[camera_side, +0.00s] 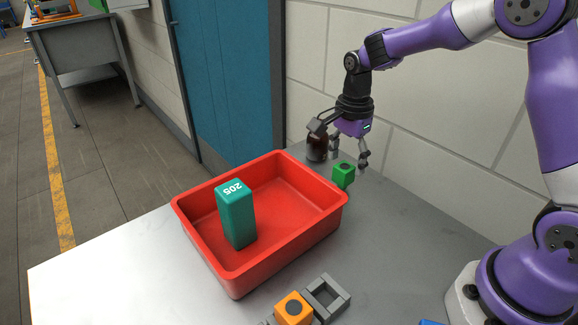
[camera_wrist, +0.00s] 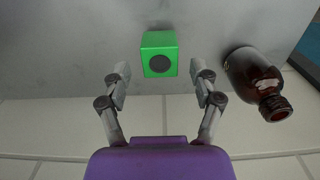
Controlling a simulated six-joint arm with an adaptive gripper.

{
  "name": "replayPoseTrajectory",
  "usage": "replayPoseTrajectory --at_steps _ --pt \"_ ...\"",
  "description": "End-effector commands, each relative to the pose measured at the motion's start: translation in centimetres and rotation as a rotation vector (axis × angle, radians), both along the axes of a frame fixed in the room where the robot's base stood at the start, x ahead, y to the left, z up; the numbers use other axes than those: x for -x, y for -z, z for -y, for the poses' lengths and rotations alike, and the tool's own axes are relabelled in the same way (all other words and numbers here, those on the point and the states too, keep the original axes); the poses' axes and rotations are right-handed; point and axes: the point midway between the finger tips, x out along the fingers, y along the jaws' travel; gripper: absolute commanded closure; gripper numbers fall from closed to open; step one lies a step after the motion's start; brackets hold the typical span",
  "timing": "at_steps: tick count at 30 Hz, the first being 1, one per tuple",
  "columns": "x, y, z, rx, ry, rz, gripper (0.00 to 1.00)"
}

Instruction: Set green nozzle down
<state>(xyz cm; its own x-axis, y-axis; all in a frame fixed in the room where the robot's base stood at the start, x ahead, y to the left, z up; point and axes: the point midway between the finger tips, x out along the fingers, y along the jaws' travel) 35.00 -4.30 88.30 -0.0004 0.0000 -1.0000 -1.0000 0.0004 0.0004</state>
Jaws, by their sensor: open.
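The green nozzle (camera_side: 344,174) is a green block with a dark round spot on its face. It is at the back of the grey table, just behind the red tray's far right corner. In the wrist view the green nozzle (camera_wrist: 159,54) is upper centre, just beyond the fingertips and between their lines. My gripper (camera_side: 348,158) is open, with fingers spread beside and above the nozzle. In the wrist view my gripper (camera_wrist: 161,82) shows a clear gap between the fingers and nothing held. Whether the nozzle rests flat on the table is hard to tell.
An amber bottle (camera_side: 317,144) stands behind my gripper; it also shows in the wrist view (camera_wrist: 255,82). A red tray (camera_side: 185,215) holds a teal block (camera_side: 237,215). An orange block (camera_side: 294,309) and a grey square frame (camera_side: 326,297) are at the front. The wall is close behind.

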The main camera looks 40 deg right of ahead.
Motion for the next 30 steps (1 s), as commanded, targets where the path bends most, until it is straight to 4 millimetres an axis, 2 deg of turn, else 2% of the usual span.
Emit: replayPoseTrajectory --at_steps 3,9,14,17,20,24,30 --pt "-0.1 -3.0 0.0 0.001 0.0 0.007 0.28" --pt "-0.1 -7.0 0.0 0.001 0.0 0.005 0.28" --pt "0.1 -8.8 0.0 0.001 -0.011 0.005 0.28" --pt "0.9 -10.1 -0.4 0.007 -0.101 0.035 0.28" --pt "2.9 -11.8 -1.2 0.027 -0.312 0.103 0.28" --pt "7.3 -13.5 -2.6 0.103 -0.733 0.223 0.28" --pt "12.5 -13.2 -3.8 0.27 -1.262 0.347 0.28"
